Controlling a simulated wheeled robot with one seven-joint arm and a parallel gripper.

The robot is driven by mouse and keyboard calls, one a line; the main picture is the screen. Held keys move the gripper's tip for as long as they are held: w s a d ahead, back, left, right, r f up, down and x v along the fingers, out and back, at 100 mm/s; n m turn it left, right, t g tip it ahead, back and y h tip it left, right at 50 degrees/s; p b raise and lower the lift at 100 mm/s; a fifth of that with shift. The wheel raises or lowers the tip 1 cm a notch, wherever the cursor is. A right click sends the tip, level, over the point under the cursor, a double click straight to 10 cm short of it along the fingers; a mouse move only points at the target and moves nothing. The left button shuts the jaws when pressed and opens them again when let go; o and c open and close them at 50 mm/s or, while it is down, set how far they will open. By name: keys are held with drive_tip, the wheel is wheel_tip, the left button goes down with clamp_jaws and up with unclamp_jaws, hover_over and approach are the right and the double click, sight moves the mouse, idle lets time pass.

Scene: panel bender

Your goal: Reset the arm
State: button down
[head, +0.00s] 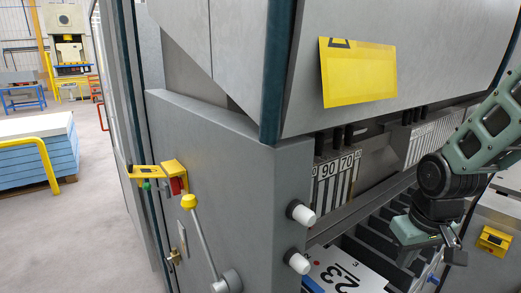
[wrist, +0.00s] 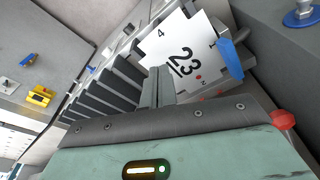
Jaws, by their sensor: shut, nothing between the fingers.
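My gripper (wrist: 158,80) is shut and empty, its two grey fingers together in the wrist view. In the head view my gripper (head: 408,257) points down at the right, by the dark slatted bed of the panel bender (head: 225,150). A white plate marked 23 (head: 350,278) lies at the bottom of the head view. In the wrist view the plate (wrist: 185,45) shows just beyond the fingertips, and the fingers overlap its edge in the picture. I cannot tell whether they touch it.
A lever with a yellow knob (head: 189,201) and white knobs (head: 301,214) stick out from the machine's front. A yellow sign (head: 358,73) is on the upper housing. Dark slats (wrist: 110,85) stand beside the plate. Open floor (head: 95,225) lies at the left, with a blue stack (head: 38,160).

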drive_tip(key=s+d+r+m, duration=0.2)
drive_tip(key=s+d, duration=0.1)
drive_tip(key=s, duration=0.3)
drive_tip(key=s+a+f+n+g+b, duration=0.1)
drive_tip(key=s+a+f+n+b, duration=0.1)
drive_tip(key=s+a, duration=0.4)
drive_tip(key=s+a+f+n+g+b, duration=0.1)
drive_tip(key=s+a+n+b, duration=0.3)
drive_tip(key=a, duration=0.8)
drive_tip(key=s+n, duration=0.2)
drive_tip(key=s, duration=0.1)
drive_tip(key=shift+s+a+f, duration=0.15)
drive_tip(key=shift+s+f, duration=0.1)
drive_tip(key=shift+f, duration=0.1)
